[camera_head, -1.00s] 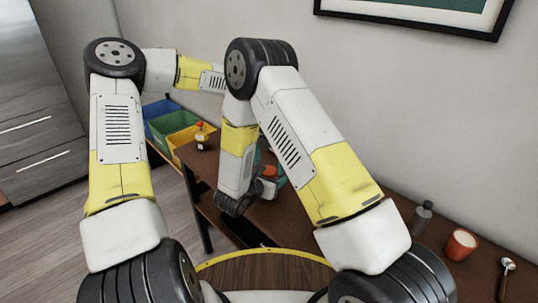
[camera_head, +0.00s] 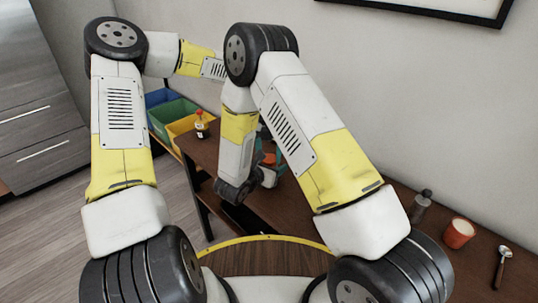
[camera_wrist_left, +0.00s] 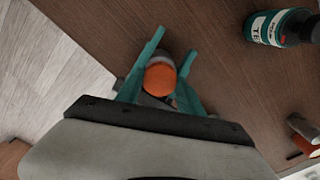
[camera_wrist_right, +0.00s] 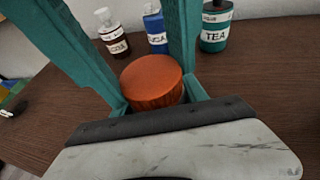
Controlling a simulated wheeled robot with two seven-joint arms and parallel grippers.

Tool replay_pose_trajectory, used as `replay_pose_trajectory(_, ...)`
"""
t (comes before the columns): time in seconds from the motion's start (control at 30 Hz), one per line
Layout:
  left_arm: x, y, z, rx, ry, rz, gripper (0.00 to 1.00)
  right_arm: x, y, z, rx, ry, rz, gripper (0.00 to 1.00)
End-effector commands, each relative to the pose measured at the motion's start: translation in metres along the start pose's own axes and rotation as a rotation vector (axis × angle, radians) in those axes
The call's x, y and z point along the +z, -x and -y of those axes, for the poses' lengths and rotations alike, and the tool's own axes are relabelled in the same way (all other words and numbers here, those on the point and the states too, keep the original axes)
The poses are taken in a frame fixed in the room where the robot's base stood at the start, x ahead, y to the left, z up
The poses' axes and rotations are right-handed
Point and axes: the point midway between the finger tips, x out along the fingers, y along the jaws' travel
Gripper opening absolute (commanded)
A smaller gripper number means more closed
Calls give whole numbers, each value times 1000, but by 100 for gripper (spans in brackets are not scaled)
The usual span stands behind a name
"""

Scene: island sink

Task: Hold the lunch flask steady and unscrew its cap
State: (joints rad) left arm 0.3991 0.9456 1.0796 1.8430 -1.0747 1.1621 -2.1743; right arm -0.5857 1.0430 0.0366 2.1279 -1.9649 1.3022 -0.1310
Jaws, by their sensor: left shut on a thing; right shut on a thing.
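The lunch flask shows mainly as its round orange cap (camera_wrist_right: 152,84) in the right wrist view; the body below is largely hidden. The cap also shows from above in the left wrist view (camera_wrist_left: 160,78) and is small beside my arm in the head view (camera_head: 268,158). My left gripper (camera_wrist_left: 165,74) reaches down from above, its long teal fingers on both sides of the cap, shut on it. My right gripper (camera_wrist_right: 160,104) comes in low from the side, shut on the flask below the cap; its fingertips are mostly hidden.
A dark bottle labelled TEA (camera_wrist_right: 215,30) and two more bottles stand behind the flask. A grey bottle (camera_head: 420,206), an orange cup (camera_head: 458,234) and a spoon (camera_head: 502,264) are at the right.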

Motion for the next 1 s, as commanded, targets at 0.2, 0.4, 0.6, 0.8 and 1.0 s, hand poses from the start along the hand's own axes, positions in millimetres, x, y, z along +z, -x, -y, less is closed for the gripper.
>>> replay_pose_trajectory(0.2,0,0,0,-1,94,1,0,0,0,0,0,0,1,0)
replay_pose_trajectory(0.4,0,0,0,-1,91,1,54,0,0,0,0,0,1,0)
replay_pose_trajectory(0.6,0,0,0,-1,90,1,66,0,0,0,0,0,1,0)
replay_pose_trajectory(0.8,1,9,-1,1,90,3,66,0,0,0,-1,0,1,0)
replay_pose_trajectory(1.0,1,36,-1,0,90,5,66,0,0,0,0,0,1,0)
